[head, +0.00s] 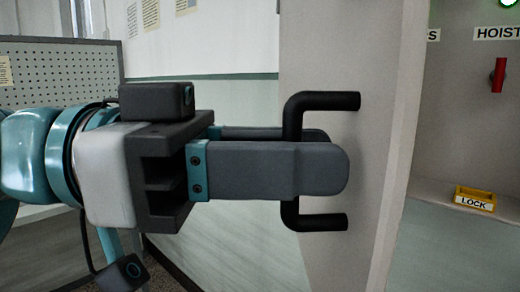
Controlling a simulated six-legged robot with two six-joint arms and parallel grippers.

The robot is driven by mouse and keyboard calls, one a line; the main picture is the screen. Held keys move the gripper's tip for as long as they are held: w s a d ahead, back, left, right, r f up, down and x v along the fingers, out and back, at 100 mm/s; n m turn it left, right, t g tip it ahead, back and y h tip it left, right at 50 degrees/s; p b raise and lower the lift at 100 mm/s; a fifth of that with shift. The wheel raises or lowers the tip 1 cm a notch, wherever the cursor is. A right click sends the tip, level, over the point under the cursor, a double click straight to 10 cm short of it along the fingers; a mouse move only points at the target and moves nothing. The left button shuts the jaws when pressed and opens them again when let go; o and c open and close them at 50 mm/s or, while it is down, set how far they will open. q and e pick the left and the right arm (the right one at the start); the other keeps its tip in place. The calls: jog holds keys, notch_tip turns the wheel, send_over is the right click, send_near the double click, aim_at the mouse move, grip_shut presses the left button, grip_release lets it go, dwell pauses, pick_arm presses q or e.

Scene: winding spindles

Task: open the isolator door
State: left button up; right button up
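The isolator door (345,60) is a light grey panel that stands swung open, with its edge toward the cabinet inside. Its black bracket-shaped handle (291,118) sticks out to the left from the panel. My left gripper (322,152) comes in level from the left, with one finger in front of the handle's upright bar and one behind it. It appears shut on the bar; the near finger hides the bar's middle. My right gripper is not in view.
The open cabinet at right shows a red switch lever (498,75) under a HOIST label (497,33). A yellow LOCK piece (475,199) sits on its ledge. A pegboard (60,72) stands at left, before a white and green wall.

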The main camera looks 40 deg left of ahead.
pick_arm(q)
jog(key=b+v, duration=0.2)
jog(key=v, duration=1.4)
jog(key=shift+s+a, duration=0.1)
jog(key=shift+a, duration=0.05)
